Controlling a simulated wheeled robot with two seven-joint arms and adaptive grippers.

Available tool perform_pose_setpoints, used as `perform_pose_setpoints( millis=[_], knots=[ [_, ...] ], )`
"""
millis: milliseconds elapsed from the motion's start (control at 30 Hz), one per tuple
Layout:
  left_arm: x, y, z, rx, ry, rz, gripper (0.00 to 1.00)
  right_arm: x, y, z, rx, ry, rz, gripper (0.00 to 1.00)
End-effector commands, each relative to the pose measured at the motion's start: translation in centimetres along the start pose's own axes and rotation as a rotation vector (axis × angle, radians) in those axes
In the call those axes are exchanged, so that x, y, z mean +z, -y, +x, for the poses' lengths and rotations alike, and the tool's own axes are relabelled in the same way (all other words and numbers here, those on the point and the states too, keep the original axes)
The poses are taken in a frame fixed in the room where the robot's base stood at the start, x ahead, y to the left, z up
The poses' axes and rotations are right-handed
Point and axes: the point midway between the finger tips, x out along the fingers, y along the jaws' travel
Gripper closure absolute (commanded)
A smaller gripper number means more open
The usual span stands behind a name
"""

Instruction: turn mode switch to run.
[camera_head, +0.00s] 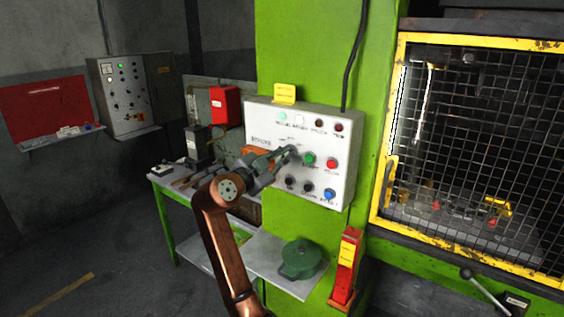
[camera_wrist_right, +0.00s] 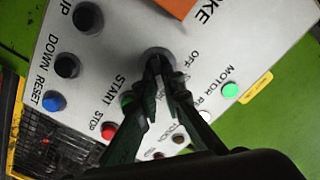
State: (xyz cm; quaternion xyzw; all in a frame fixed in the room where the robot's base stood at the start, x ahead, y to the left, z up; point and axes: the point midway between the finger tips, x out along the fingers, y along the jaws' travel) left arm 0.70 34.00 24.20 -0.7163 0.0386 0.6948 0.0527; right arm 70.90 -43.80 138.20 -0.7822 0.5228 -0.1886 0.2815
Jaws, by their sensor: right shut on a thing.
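The white control panel (camera_head: 258,112) is fixed to the green press column. In the right wrist view the dark round mode switch (camera_wrist_right: 150,54) sits beside the lettering "OFF". My right gripper (camera_head: 291,152) reaches the panel face in the head view. In the right wrist view its two fingertips (camera_wrist_right: 163,68) are closed together on the switch knob and hide most of it. The knob's exact pointing direction cannot be told. My left gripper is in neither view.
A green START button (camera_head: 309,158), a red STOP button (camera_head: 332,164) and a blue RESET button (camera_head: 329,194) are close by. A yellow-framed mesh guard (camera_head: 480,130) stands at the right.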

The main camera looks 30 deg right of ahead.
Motion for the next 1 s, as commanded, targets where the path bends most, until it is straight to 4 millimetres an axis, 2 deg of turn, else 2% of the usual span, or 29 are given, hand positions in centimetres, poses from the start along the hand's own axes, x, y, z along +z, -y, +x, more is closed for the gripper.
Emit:
perform_pose_setpoints(
  millis=[233,767,800,1000],
  knots=[
    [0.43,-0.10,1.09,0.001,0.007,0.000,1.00,0.12,-0.10,0.01,-0.001,0.001,0.086,1.00],
    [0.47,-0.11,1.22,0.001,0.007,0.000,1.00,-0.04,-0.04,-0.01,-0.001,0.001,0.112,1.00],
    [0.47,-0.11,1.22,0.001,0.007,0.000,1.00,-0.04,-0.04,-0.01,-0.001,0.001,0.112,0.90],
    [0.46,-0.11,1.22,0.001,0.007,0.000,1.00,-0.03,-0.07,0.00,0.000,0.001,0.110,0.76]
  ],
)
